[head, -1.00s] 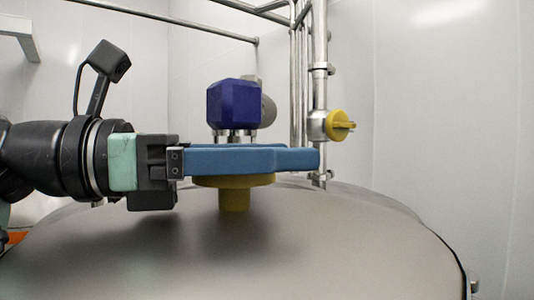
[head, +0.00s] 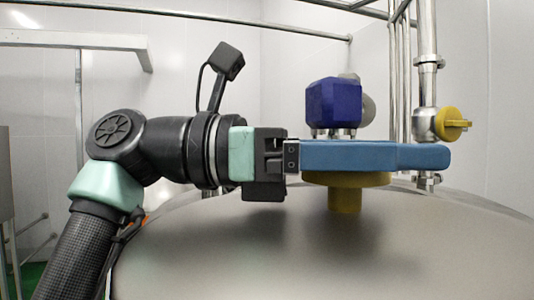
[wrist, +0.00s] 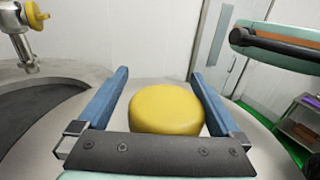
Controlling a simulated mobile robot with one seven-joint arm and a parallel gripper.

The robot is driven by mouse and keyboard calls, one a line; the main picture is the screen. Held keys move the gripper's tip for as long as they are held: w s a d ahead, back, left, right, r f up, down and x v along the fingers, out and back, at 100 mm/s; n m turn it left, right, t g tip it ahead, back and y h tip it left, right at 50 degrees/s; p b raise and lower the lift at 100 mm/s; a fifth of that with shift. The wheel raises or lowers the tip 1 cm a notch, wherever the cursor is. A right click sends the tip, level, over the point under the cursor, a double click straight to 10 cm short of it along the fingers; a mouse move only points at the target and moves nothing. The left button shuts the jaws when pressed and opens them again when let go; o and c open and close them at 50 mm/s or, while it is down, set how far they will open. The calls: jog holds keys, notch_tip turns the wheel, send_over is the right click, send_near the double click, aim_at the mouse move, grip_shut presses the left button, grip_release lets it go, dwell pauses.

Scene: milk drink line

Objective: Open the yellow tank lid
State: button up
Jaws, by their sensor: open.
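The yellow lid (head: 345,198) is a round knob-like piece with a narrower stem, standing on top of the grey metal tank (head: 300,240). In the wrist view the yellow lid (wrist: 167,108) shows as a rounded top between two long blue fingers. My gripper (head: 442,157) points right over the tank, its near blue finger hiding the lid's upper part. In the wrist view my gripper (wrist: 160,75) is open, one finger on each side of the lid, with a visible gap to each. The lid stands upright on the tank.
A dark blue box-shaped fitting (head: 334,103) stands behind the finger. A steel pipe with a yellow valve handle (head: 452,124) rises behind the fingertips. In the wrist view a dark round opening or recess (wrist: 35,115) lies at left, and a shelf (wrist: 300,125) stands at right.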

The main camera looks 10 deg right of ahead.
jog(key=b, duration=0.2)
send_over(239, 208)
dwell(0.3)
